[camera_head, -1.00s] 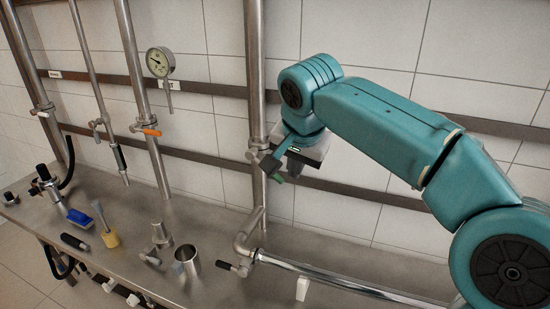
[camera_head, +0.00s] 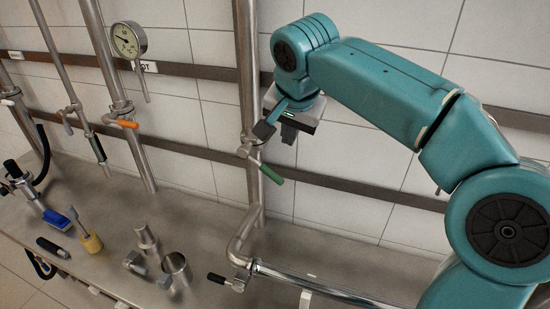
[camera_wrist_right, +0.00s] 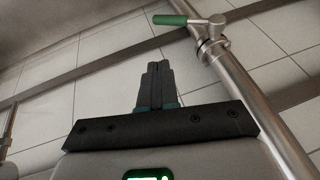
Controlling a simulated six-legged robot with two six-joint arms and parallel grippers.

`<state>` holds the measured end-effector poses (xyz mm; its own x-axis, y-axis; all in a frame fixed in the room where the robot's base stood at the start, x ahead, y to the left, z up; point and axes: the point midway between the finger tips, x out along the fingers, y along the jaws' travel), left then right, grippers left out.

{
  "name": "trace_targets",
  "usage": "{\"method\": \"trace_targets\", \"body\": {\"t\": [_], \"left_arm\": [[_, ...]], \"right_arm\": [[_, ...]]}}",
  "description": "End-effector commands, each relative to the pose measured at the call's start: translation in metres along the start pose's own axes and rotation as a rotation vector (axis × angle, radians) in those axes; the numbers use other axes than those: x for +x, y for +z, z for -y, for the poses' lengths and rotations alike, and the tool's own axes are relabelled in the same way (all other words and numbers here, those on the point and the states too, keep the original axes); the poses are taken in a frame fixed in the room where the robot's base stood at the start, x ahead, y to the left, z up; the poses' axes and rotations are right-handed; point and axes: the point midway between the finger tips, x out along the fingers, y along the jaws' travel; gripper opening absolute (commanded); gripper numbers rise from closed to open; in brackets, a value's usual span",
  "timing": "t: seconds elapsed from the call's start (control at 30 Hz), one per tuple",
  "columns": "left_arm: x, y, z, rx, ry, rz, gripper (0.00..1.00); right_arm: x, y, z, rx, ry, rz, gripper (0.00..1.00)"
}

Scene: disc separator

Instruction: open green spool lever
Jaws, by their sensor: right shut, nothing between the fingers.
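The green spool lever (camera_head: 271,174) is on a valve (camera_head: 247,146) on the vertical steel pipe in the head view. Its handle points right and slightly down from the pipe. My right gripper (camera_head: 264,130) is just above the lever, apart from it, beside the pipe. In the right wrist view the lever (camera_wrist_right: 170,19) lies at the top, with its handle pointing left from the pipe. The shut, empty fingers of my right gripper (camera_wrist_right: 155,84) point up below it, with a gap between. My left gripper is not in view.
The vertical pipe (camera_head: 247,60) stands close to my right gripper. A pressure gauge (camera_head: 130,40) and an orange-handled valve (camera_head: 126,124) are farther left. A wall rail (camera_head: 340,185) runs behind.

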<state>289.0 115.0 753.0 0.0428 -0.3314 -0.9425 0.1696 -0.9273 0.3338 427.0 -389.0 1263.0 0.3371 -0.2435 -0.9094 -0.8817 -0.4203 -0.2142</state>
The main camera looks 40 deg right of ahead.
Motion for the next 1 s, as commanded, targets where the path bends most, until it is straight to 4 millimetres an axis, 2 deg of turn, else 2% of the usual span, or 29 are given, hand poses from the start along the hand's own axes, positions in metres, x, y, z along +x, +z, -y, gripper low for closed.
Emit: {"method": "trace_targets", "body": {"t": [0.17,0.57,0.7,0.83,1.0], "left_arm": [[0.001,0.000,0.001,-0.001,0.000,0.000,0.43],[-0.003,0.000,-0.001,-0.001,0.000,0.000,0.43],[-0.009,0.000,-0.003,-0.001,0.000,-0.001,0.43],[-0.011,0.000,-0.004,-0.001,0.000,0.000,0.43],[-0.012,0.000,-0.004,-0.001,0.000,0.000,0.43]], "right_arm": [[0.013,0.004,-0.002,-0.001,0.004,0.002,0.00],[0.095,0.007,-0.002,-0.001,0.004,0.003,0.00],[0.116,0.009,0.008,-0.002,0.002,0.004,0.00],[0.128,0.011,0.014,-0.001,0.001,0.002,0.00],[0.135,0.011,0.017,0.000,-0.001,0.001,0.00]]}}
